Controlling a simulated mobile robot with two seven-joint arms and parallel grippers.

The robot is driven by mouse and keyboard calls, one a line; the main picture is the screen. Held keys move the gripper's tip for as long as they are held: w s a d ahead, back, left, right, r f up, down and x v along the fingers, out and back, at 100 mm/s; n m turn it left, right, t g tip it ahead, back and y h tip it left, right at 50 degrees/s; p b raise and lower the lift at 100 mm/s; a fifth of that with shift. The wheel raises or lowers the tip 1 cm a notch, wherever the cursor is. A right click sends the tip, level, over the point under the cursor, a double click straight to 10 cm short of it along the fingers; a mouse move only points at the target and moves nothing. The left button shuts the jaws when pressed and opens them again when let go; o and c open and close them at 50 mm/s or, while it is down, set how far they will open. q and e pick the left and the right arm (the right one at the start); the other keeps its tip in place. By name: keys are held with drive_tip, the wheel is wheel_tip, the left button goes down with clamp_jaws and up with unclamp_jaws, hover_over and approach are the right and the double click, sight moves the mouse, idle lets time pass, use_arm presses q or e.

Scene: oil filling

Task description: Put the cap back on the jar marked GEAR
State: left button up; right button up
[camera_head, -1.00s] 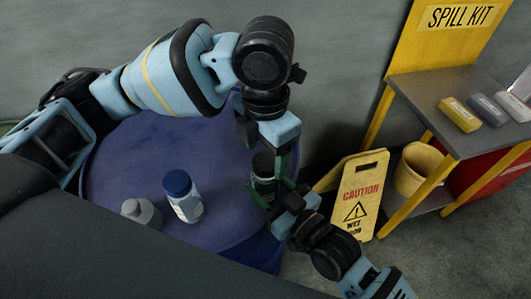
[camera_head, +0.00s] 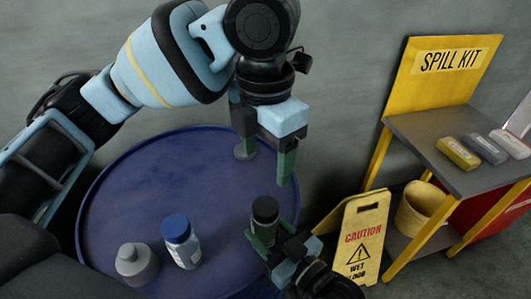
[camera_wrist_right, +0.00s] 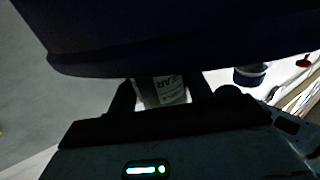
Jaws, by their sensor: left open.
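The jar marked GEAR (camera_head: 262,234) is a dark jar at the right side of the blue drum top. Part of its label (camera_wrist_right: 172,92) shows in the right wrist view, with the letters "AR" readable. A black cap (camera_head: 265,207) sits on its top; how tightly it is seated I cannot tell. My right gripper (camera_head: 268,243) is shut around the jar's body, with a finger on each side (camera_wrist_right: 160,95). My left gripper (camera_head: 264,158) is open and empty, above and behind the cap, with its green fingers spread and apart from it.
A yellow caution sign (camera_head: 357,240) and a spill-kit stand (camera_head: 425,125) with a yellow bucket (camera_head: 421,208) are at the right. The drum's middle is clear.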

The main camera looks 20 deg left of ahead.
sight(275, 239)
drive_tip(key=o, duration=0.5)
drive_tip(key=shift+o, duration=0.2)
drive_tip(key=shift+d, duration=0.1)
drive_tip(key=v, duration=0.7)
drive_tip(key=shift+s+d+b, duration=0.2)
drive_tip(key=shift+s+b, duration=0.05)
drive_tip(key=shift+b, duration=0.05)
use_arm(q)
drive_tip(key=shift+f, duration=0.65)
